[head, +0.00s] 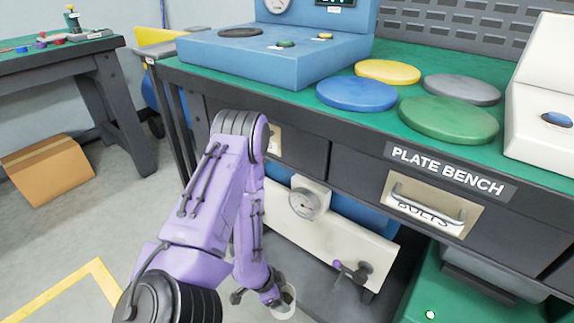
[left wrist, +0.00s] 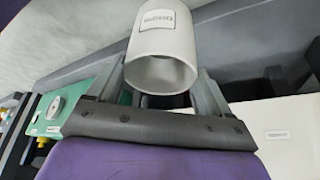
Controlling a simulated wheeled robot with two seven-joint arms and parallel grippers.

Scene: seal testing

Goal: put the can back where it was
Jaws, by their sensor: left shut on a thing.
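The can (left wrist: 160,60) is a light grey, open cylinder with a small label that is too blurred to read. It sits between the two fingers of my left gripper (left wrist: 170,88), which is shut on it. In the head view the left arm reaches down in front of the plate bench, and the left gripper (head: 268,292) is low near the floor. Only part of the can (head: 285,303) shows there, beside the gripper. My right gripper is in neither view.
The plate bench (head: 404,219) has drawers and a green top with several round coloured plates and a blue test device (head: 270,65). Below it stands a white panel (head: 330,237) with a gauge and a lever. A cardboard box (head: 45,170) lies on the floor at left.

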